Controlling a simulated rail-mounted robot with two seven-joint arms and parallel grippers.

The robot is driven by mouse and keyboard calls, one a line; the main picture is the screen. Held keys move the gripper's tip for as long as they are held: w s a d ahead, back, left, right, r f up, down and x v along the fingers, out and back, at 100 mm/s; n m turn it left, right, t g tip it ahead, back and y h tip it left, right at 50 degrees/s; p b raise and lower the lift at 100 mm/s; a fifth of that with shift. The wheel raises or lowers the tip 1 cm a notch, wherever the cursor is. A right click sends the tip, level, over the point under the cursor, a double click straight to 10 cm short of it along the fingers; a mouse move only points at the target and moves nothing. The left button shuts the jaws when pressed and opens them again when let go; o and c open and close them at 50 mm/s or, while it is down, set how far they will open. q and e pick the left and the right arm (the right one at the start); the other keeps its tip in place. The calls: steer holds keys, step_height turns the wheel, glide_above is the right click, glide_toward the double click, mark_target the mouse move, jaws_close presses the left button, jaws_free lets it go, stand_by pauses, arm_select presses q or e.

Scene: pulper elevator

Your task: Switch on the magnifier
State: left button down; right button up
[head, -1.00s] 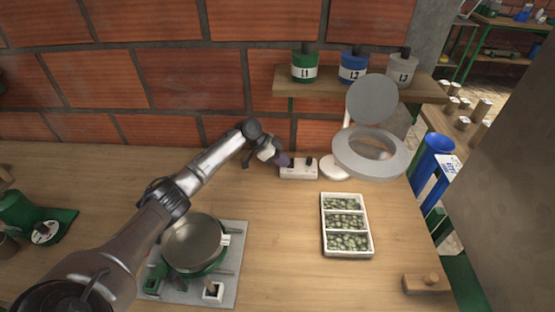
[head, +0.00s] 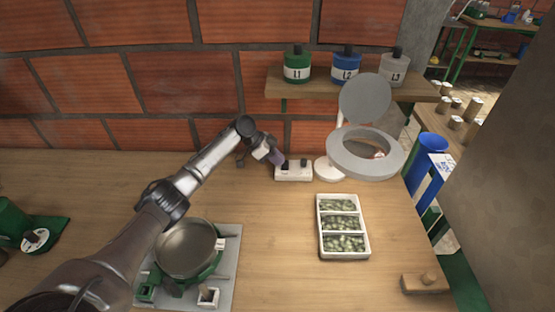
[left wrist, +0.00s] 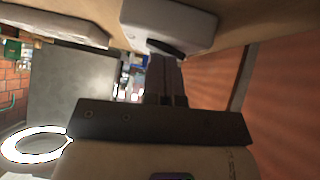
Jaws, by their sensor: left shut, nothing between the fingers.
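The magnifier has a grey ring head (head: 365,153), a round grey cover tilted up behind it and a white round base (head: 328,169). In the left wrist view its ring (left wrist: 35,144) looks bright white. My right gripper is out of view.
A white tray (head: 320,228) with green beans in compartments lies in front of the magnifier. A pan on a scale (head: 187,246) stands near my left arm. Bottles stand on a wall shelf (head: 350,88). A wooden block (head: 424,285) lies at the front right.

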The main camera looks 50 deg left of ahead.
mark_target(276, 168)
arm_select(q)
steer(key=r+p, duration=0.2)
steer(key=s+r+p, duration=0.1)
steer(key=r+p, duration=0.1)
steer(key=shift+d+r, duration=0.15)
steer(key=shift+r, duration=0.15)
steer(key=s+d+p+v, duration=0.1)
steer(key=v, duration=0.7)
steer(key=shift+s+a+r, duration=0.15)
steer(key=shift+s, duration=0.3)
